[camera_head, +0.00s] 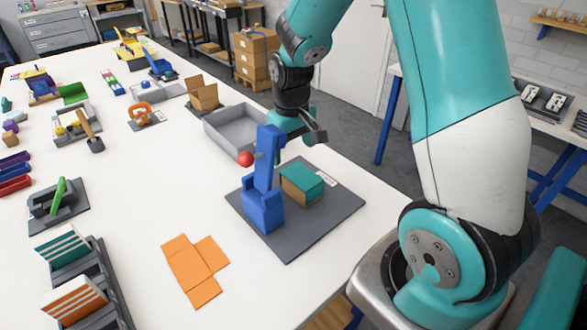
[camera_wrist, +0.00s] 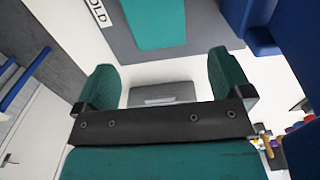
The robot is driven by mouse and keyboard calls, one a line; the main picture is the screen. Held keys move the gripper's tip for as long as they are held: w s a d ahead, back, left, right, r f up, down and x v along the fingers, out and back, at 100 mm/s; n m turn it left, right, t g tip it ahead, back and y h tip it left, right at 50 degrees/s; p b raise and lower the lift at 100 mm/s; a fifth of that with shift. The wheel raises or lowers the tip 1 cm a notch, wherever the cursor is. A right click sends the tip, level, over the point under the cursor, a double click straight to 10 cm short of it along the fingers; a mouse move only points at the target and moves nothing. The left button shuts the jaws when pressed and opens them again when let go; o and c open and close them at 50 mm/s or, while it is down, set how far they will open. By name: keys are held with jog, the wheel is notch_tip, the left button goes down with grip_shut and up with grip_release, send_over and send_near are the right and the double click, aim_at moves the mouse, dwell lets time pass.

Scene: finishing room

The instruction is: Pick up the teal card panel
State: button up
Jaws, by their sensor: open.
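A teal panel (camera_head: 303,181) lies on top of a small tan block on a dark grey mat (camera_head: 325,222), right of a blue upright fixture (camera_head: 264,195). In the wrist view the teal panel (camera_wrist: 155,22) shows at the top edge, partly cut off, beyond my fingertips. My gripper (camera_head: 305,138) is above and behind the panel, close to the blue post, and partly hidden. In the wrist view my gripper (camera_wrist: 167,80) has its two teal fingers spread wide with nothing between them.
The blue fixture has a red ball (camera_head: 245,159) on its left side. A grey open tray (camera_head: 237,127) lies behind it. An orange unfolded card (camera_head: 194,266) lies on the white table in front. Tools and bins line the left; bare table lies between.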

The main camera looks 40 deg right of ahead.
aim_at(293, 169)
jog(key=shift+w+f, duration=0.15)
jog(key=shift+f, duration=0.4)
jog(key=f, duration=0.2)
jog(key=f+p, duration=0.1)
jog(key=f, duration=0.3)
jog(key=shift+s+f+p, duration=0.2)
jog(key=shift+s+p, duration=0.05)
jog(key=shift+p, duration=0.1)
jog(key=c, duration=1)
